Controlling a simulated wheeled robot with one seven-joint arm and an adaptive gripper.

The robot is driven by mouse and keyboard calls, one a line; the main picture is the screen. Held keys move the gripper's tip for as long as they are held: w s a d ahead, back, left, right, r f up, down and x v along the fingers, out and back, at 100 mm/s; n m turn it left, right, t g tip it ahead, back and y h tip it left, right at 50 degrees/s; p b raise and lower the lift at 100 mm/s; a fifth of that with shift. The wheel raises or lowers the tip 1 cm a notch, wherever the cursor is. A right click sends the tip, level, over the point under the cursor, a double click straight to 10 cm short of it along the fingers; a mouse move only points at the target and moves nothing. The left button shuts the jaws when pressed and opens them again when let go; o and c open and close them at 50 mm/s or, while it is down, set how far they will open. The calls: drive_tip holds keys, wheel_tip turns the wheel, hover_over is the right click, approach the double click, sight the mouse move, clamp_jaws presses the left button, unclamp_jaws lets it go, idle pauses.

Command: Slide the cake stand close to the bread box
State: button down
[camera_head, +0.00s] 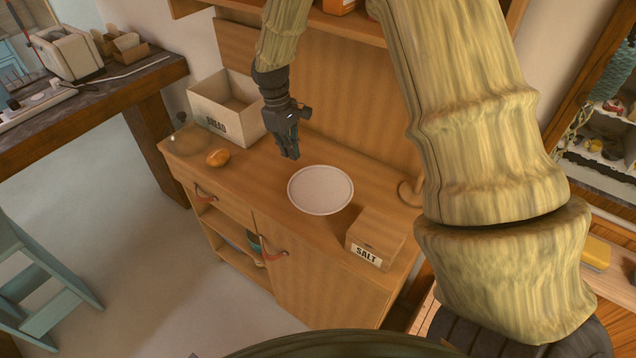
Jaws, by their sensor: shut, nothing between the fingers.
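The cake stand (320,190) looks like a round, pale plate with a thin darker rim, on the wooden cabinet top near its middle. Any foot under it is hidden. The bread box (236,121) is a cream, open-topped box lettered BREAD, at the left back of the same top. A gap of bare wood lies between the two. My gripper (290,156) is dark, points down and is shut and empty. In the picture it is between the bread box and the plate, just up and left of the plate's rim. I cannot tell whether it touches the top.
A wooden SALT box (376,236) stands right of the plate. A bread roll (218,157) and a clear glass dome (186,138) sit by the bread box at the left end. The cabinet front has leather pulls (205,196). A shelf hangs above.

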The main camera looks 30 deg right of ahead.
drive_tip(key=f+b, duration=0.2)
approach(326, 194)
drive_tip(key=f, duration=0.3)
drive_tip(key=s+f, duration=0.1)
drive_tip(key=f, duration=0.1)
drive_tip(key=shift+d+f, duration=0.35)
drive_tip(key=shift+f+p, duration=0.6)
drive_tip(key=shift+f, duration=0.15)
drive_tip(key=shift+s+a+f, duration=0.1)
drive_tip(key=shift+s+f, duration=0.05)
drive_tip(key=shift+f, duration=0.05)
